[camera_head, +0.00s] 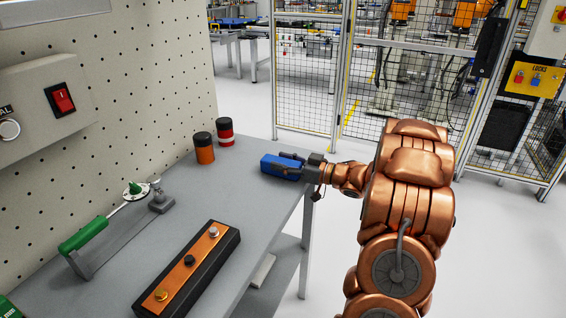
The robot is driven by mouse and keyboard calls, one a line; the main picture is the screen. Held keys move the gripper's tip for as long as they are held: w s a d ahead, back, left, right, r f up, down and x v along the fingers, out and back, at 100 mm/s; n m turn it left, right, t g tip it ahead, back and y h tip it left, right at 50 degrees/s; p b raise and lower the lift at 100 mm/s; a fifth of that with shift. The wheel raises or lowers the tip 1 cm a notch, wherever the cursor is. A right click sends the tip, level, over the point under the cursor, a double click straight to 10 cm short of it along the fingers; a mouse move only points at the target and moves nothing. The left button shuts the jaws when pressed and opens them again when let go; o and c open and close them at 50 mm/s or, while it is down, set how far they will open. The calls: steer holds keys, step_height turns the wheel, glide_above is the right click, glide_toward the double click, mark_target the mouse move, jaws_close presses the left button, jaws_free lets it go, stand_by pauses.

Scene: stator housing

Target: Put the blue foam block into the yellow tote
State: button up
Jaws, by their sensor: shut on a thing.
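The blue foam block (279,168) is at the far right edge of the grey workbench, low at the bench top. Whether it touches the surface is not clear. My gripper (297,163) reaches in from the right and is shut on the block, with its dark fingers over the block's right end. That end is partly hidden by the fingers. My copper-coloured arm stands to the right of the bench, over the floor. No yellow tote shows in this view.
A pegboard wall (110,95) bounds the left. A mesh fence (310,85) stands behind.

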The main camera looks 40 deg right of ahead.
steer(key=shift+f, duration=0.15)
steer(key=o, duration=1)
